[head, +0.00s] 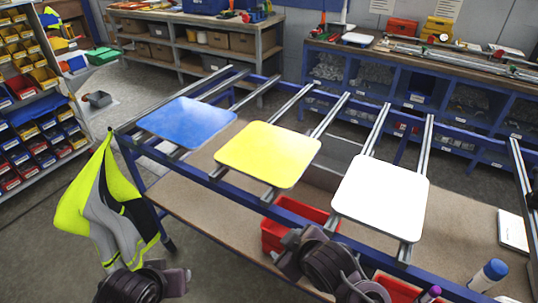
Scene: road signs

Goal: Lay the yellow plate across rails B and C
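The yellow plate (268,153) is a square with rounded corners. It lies flat across two neighbouring metal rails (329,114) in the middle of the blue-framed rack. I see no letters on the rails, so I cannot tell which are B and C. A blue plate (187,121) lies across the two rails to its left. A white plate (380,194) lies across the two rails to its right. Dark links of my two arms show at the bottom edge, in front of the rack. I make out no fingertips of either gripper, and no arm touches a plate.
Red bins (284,230) stand under the rack's front. A hi-vis vest (108,210) hangs at its left corner. A blue-capped bottle (488,274) and a white pad (512,230) are at the right. Shelves of small bins (38,110) and workbenches (200,48) stand behind.

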